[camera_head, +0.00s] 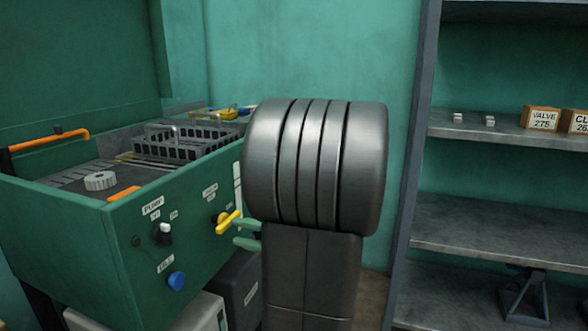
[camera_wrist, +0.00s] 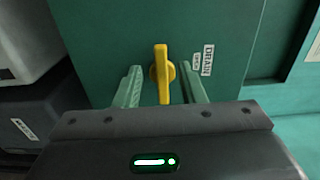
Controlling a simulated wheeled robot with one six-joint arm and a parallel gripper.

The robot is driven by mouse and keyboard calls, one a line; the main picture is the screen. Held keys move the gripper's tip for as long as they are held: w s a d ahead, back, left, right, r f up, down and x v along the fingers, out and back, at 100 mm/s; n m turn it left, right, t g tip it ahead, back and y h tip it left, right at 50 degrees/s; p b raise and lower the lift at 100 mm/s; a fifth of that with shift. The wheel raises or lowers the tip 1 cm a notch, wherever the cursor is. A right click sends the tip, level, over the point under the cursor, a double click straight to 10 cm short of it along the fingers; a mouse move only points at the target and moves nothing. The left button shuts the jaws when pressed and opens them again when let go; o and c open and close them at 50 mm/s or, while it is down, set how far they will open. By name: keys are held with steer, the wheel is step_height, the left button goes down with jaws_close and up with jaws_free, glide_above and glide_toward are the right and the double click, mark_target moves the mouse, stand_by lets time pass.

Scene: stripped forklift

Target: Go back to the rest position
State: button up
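My gripper (camera_wrist: 160,90) shows in the wrist view with two green fingers spread apart. A yellow valve handle (camera_wrist: 162,75) on the green machine's wall stands between the fingers, with a gap on both sides. Beside it is a label that seems to read DRAIN (camera_wrist: 207,60). In the head view the yellow handle (camera_head: 228,222) sits tilted on the front panel, and the green fingertips of my gripper (camera_head: 246,233) show just right of it. My dark arm hides the rest of the gripper.
The green washing basin (camera_head: 90,230) at left holds a basket (camera_head: 180,142) and a gear (camera_head: 100,181). Its panel has a blue knob (camera_head: 176,281) and a white-tipped switch (camera_head: 165,230). Dark and light containers stand below. A grey shelf (camera_head: 500,230) with boxes (camera_head: 541,118) stands right.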

mark_target(225, 228)
steer(key=b+x, duration=0.1)
steer(key=x, duration=0.4)
steer(key=shift+a+f, duration=0.1)
steer(key=shift+a, duration=0.15)
steer(key=shift+w+a+m, duration=0.1)
steer(key=shift+m, duration=0.2)
steer(key=shift+r+m+p, duration=0.25)
steer(key=shift+r+m, duration=0.05)
steer(key=shift+m, duration=0.5)
steer(key=shift+r+m+p, duration=0.25)
steer(key=shift+r+m, duration=0.05)
steer(key=shift+m, duration=0.5)
